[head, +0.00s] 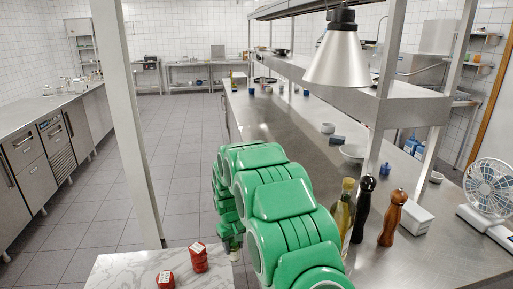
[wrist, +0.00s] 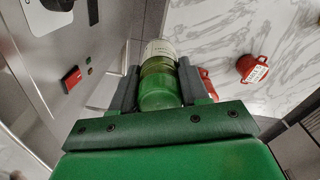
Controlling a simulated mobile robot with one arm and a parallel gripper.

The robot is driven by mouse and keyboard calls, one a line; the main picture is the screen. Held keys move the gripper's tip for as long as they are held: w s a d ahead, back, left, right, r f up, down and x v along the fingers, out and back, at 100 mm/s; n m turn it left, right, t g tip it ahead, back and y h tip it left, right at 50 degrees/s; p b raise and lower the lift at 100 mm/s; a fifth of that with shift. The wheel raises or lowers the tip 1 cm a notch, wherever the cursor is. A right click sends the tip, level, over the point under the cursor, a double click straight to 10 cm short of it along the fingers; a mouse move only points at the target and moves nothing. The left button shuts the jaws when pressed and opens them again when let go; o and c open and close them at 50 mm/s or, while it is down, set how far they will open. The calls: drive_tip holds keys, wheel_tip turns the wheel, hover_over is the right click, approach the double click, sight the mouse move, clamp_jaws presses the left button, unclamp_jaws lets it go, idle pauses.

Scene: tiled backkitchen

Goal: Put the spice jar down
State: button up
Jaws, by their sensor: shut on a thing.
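My gripper (wrist: 158,82) is shut on the spice jar (wrist: 158,58), which has a green end and a pale label and sits between the two fingers in the wrist view. In the head view my green arm reaches down and my gripper (head: 233,246) is near the right edge of a marble-topped surface (head: 120,268). The arm hides most of the gripper and jar there. I cannot tell whether the jar touches the marble.
Two red containers with pale labels stand on the marble, one farther back (head: 198,257) and one nearer (head: 165,280). A long steel counter (head: 262,125) lies to the right, with an oil bottle (head: 343,215), two mills and a fan (head: 490,188). Bare marble lies left of the red containers.

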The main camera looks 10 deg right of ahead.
drive_tip(key=w+d+r+m, duration=0.3)
drive_tip(key=w+d+r, duration=0.95)
drive_tip(key=r, duration=0.25)
drive_tip(key=d+r+m, duration=0.1)
drive_tip(key=d+r, duration=0.1)
drive_tip(key=d, duration=0.6)
drive_tip(key=d+r+m, duration=0.2)
drive_tip(key=d+r, duration=0.1)
drive_tip(key=d, duration=0.5)
drive_tip(key=shift+s+f, duration=0.15)
drive_tip(key=shift+f, duration=1.8)
drive_tip(key=shift+s+f, duration=0.15)
drive_tip(key=shift+f, duration=1.8)
drive_tip(key=o, duration=1.1)
drive_tip(key=shift+f, duration=0.1)
wheel_tip(320, 180, up, 8)
drive_tip(key=shift+f, duration=0.15)
